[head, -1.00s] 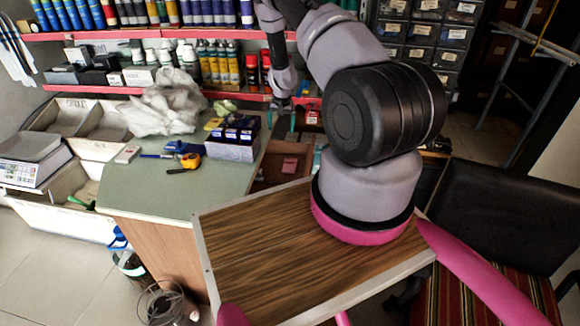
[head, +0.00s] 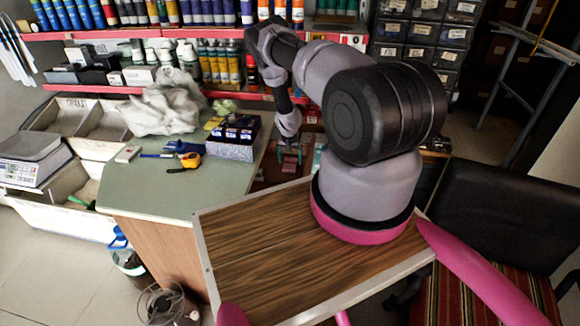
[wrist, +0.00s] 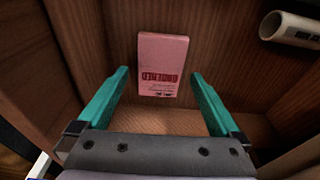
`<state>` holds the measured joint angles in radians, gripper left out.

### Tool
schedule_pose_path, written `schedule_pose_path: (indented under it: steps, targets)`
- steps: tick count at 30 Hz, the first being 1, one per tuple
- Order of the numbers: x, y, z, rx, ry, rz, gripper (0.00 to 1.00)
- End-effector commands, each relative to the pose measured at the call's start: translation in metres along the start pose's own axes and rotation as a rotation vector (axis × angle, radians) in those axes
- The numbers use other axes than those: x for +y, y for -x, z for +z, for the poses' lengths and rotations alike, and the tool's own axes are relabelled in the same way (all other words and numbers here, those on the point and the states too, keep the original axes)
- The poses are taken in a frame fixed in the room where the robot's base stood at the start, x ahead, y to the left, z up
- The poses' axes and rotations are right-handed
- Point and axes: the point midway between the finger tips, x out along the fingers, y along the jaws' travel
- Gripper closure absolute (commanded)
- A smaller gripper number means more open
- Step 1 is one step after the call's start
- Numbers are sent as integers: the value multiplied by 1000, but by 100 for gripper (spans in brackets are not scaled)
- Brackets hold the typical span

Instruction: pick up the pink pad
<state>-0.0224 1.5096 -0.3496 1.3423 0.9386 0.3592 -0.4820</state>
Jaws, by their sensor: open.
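The pink pad (wrist: 163,66) shows in the wrist view as a pale pink rectangle with dark print. It lies in a wooden compartment, ahead of and between my gripper's teal fingers. My gripper (wrist: 160,88) is open, with a finger to each side of the pad's lower part in the picture. I see no finger touching it. In the head view my gripper (head: 290,158) is down at the wooden compartment behind the table, and the pad (head: 289,168) shows small and partly hidden between the fingers.
Wooden walls enclose the compartment. A pale tube (wrist: 290,29) lies at its right side. The green counter (head: 150,195) holds a patterned box (head: 230,150), a tape measure (head: 190,160) and a white bag (head: 165,107). Shelves of bottles stand behind.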

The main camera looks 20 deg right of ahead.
Motion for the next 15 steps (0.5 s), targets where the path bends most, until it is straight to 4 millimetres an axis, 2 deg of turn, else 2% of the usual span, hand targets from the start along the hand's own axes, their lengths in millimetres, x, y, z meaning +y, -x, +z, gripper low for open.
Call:
schedule_pose_path:
  steps: [4,12,13,15]
  targets:
    - [0,-17,-1,2,1,1,0]
    - [0,-20,-1,1,0,0,0]
    - [0,-20,-1,1,0,0,4]
    - [0,-20,-1,1,0,0,31]
